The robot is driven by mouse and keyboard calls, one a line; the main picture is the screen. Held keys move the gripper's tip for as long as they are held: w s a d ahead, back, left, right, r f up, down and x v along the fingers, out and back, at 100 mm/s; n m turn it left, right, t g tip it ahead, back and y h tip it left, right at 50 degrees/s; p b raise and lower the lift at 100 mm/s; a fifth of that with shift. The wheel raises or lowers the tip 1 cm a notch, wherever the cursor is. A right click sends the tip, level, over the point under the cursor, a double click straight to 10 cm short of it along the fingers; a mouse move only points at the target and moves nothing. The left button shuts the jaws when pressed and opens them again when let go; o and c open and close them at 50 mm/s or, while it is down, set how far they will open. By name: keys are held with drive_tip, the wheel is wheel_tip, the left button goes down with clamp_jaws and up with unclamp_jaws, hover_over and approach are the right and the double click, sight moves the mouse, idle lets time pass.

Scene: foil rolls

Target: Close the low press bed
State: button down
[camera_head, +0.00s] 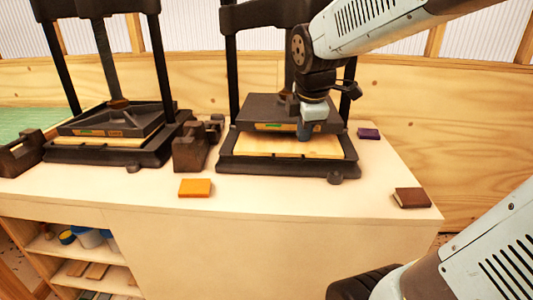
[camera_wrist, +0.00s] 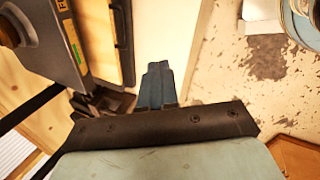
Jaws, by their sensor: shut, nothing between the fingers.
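The right press (camera_head: 350,160) has a dark upper plate (camera_head: 262,108) with a yellow label strip and green mark. A pale wooden board (camera_head: 270,146) lies in its black bed frame, with its front part showing beyond the plate. My gripper (camera_head: 305,132) points down at the plate's front right, over or beside the board; whether it touches either is unclear. Its blue fingers (camera_wrist: 157,85) are together and empty in the wrist view, where the plate (camera_wrist: 45,40) and board (camera_wrist: 103,45) show at upper left. The left press (camera_head: 110,155) has a similar plate (camera_head: 120,122) above a pale board.
Dark brown blocks (camera_head: 190,150) stand between the presses. Black posts rise beside both presses.

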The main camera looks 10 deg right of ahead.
drive_tip(key=w+a+f+n+g, duration=0.1)
drive_tip(key=w+f+n, duration=1.3)
drive_tip(key=w+f, duration=0.1)
drive_tip(key=shift+w+f+n, duration=0.3)
drive_tip(key=shift+w+n, duration=0.1)
drive_tip(key=shift+a, duration=0.1)
idle(0.3)
